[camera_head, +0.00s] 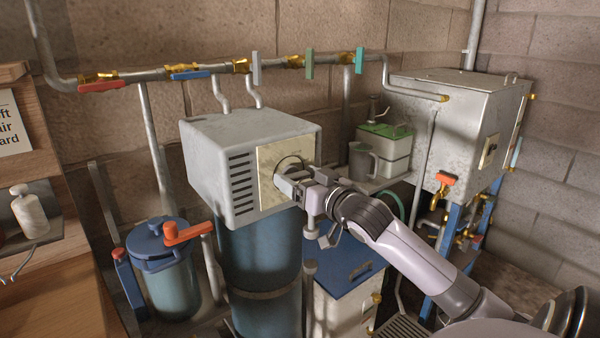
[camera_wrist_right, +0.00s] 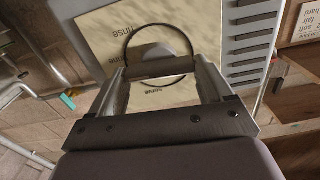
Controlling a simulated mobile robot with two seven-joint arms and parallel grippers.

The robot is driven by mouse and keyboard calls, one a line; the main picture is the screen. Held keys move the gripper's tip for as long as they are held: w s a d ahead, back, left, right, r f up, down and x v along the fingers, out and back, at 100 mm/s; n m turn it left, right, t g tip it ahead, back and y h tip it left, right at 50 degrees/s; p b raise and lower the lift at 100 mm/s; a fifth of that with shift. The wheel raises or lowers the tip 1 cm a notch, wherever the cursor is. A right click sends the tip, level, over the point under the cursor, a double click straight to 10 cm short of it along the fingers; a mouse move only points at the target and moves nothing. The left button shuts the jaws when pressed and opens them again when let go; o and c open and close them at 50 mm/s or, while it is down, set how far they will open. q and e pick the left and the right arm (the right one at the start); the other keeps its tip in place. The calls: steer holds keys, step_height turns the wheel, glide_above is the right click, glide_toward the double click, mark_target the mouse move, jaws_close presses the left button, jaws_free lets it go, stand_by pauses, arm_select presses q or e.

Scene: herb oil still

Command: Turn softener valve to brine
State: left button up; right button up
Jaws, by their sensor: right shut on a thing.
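The softener's grey control head (camera_head: 215,165) sits on a blue tank (camera_head: 258,255) in the middle of the head view. A cream label plate (camera_head: 270,175) with a round dial is on its front face. My right gripper (camera_head: 288,180) is at this dial, shut on the valve knob. Printed words show around the ring, partly hidden by the fingers; one ends in "ine". The knob's pointing direction cannot be told. My left gripper is not in view.
A pipe with several coloured lever valves (camera_head: 190,72) runs along the wall above. A blue-lidded filter with an orange handle (camera_head: 185,233) stands left of the tank. A blue-lidded box (camera_head: 345,265) stands below my right arm. A metal tank (camera_head: 450,130) is at the right.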

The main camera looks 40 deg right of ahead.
steer(key=shift+m, duration=1)
steer(key=o, duration=1)
steer(key=shift+c, duration=0.2)
steer(key=shift+s+f, duration=0.1)
steer(key=s+b, duration=0.1)
steer(key=s, duration=0.6)
steer(key=shift+a, duration=0.35)
